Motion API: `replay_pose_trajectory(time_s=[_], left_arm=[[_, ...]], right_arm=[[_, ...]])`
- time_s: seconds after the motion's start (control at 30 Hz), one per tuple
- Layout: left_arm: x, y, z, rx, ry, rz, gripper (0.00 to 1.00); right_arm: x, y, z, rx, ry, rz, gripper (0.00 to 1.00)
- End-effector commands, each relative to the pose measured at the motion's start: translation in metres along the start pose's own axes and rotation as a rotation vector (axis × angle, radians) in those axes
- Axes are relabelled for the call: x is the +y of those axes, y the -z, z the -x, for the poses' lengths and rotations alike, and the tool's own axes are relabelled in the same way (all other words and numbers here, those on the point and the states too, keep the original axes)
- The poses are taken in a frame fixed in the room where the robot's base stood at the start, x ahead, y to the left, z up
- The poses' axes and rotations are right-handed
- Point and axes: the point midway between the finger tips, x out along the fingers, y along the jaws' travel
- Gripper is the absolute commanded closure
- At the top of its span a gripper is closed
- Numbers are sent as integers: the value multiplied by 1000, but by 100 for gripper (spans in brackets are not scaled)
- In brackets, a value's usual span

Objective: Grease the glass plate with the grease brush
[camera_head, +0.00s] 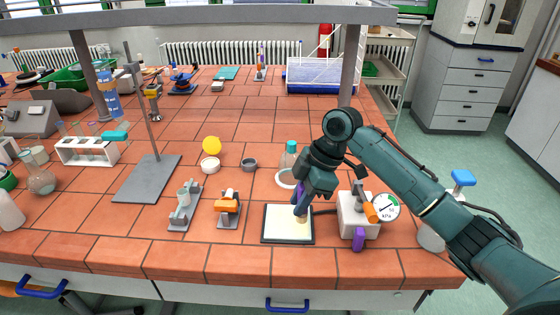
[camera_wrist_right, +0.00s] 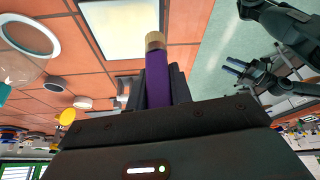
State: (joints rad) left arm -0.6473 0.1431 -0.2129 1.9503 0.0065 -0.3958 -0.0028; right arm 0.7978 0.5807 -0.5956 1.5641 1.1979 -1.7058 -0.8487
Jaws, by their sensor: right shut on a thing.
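The glass plate (camera_head: 275,228) is a pale square with a dark border, lying near the bench's front edge; part of it also shows in the right wrist view (camera_wrist_right: 125,22). My right gripper (camera_head: 302,190) is shut on the purple handle of the grease brush (camera_wrist_right: 157,78). The brush points down, and its tan bristles (camera_head: 301,219) are over the right part of the plate. Whether they touch it I cannot tell. The gripper hides part of the handle. My left gripper (camera_wrist_right: 236,68) shows small in the right wrist view, empty, its fingers apart.
Right of the plate stands a white device with a pressure gauge (camera_head: 386,207). An orange-topped device (camera_head: 228,207) stands left of it. A white ring (camera_head: 286,179) and a teal-capped bottle (camera_head: 290,156) are behind. A metal shelf post (camera_head: 351,68) rises further back.

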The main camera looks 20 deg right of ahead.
Motion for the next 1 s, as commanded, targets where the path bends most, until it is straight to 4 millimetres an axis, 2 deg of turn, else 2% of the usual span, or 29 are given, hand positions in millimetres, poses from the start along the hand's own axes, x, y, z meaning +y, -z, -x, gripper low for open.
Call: replay_pose_trajectory(time_s=[0.3, 0.77, 0.8, 1.0], left_arm=[[0, 0, 0, 0, 0, 0, 64], [0, 0, 0, 0, 0, 0, 64], [0, 0, 0, 0, 0, 0, 64], [0, 0, 0, -1, 0, 0, 64]], right_arm=[[3, 13, 20, 1, -4, -9, 100], [3, 13, 21, 1, -4, -9, 100], [3, 13, 21, 1, -4, -9, 80], [3, 13, 21, 1, -4, -9, 96]])
